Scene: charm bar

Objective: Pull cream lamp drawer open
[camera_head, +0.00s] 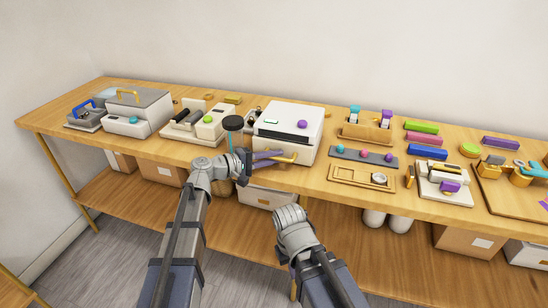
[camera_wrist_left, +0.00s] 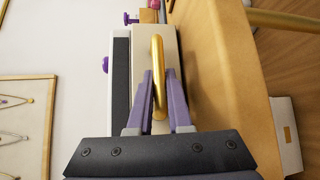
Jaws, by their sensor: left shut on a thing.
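The cream lamp box (camera_head: 290,120) stands near the middle of the table, with a purple knob and a small green label on top. Its gold bar handle (camera_head: 286,158) is on the front face, low down. My left gripper (camera_head: 276,156) reaches in from the left at that handle. In the left wrist view the gold handle (camera_wrist_left: 158,55) stands between the purple fingers of the left gripper (camera_wrist_left: 159,78), which is shut on it. I cannot tell any drawer gap from these views. My right arm shows at the bottom, its gripper out of sight.
A black round-topped lamp-like piece (camera_head: 232,123) stands close beside my left wrist. A grey strip with coloured knobs (camera_head: 350,153) and a wooden tray (camera_head: 345,178) lie to the right. A lower shelf (camera_head: 130,205) holds boxes under the table.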

